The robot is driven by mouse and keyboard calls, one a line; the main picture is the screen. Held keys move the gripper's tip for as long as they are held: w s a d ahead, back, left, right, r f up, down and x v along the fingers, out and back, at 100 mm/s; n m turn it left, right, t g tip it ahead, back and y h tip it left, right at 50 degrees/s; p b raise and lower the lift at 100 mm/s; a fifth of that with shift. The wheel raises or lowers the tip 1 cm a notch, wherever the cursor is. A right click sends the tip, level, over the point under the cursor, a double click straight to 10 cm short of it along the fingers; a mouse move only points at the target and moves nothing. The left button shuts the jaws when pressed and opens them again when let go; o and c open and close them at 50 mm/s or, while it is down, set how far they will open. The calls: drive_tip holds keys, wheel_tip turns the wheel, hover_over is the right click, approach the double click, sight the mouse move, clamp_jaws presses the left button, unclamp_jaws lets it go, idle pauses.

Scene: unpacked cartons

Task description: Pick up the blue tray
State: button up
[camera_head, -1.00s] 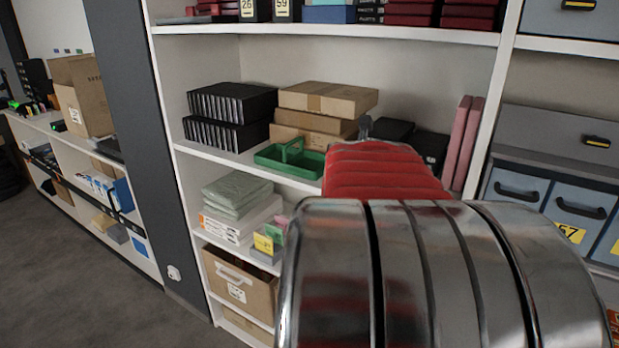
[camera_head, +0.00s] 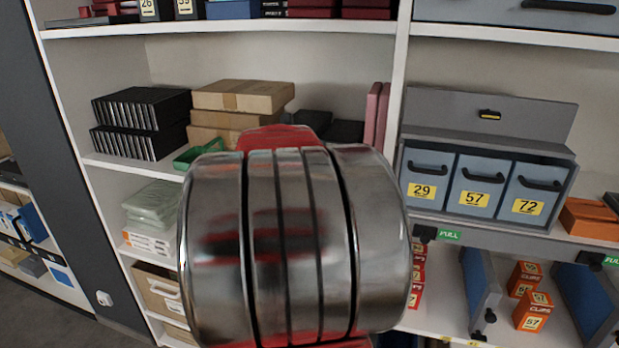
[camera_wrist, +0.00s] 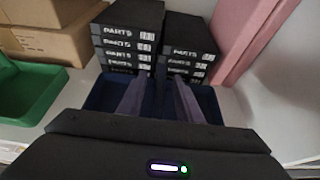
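The dark blue tray (camera_wrist: 101,94) sits on the shelf in the wrist view, in front of two stacks of black boxes. The gripper body covers its near side. My gripper (camera_wrist: 160,80) reaches over the middle of the tray from the near side. Its two fingers are apart, with dark blue showing between them. I cannot tell whether they touch the tray or straddle a handle. In the head view my arm hides the blue tray and the gripper.
A green tray (camera_wrist: 28,98) lies left of the blue one, also in the head view (camera_head: 199,153). Black boxes marked PARTS (camera_wrist: 130,40) stand close behind. A pink upright item (camera_wrist: 245,40) is at the right. Cardboard boxes (camera_head: 243,96) are at the left.

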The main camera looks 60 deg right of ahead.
clamp_jaws()
idle(0.6)
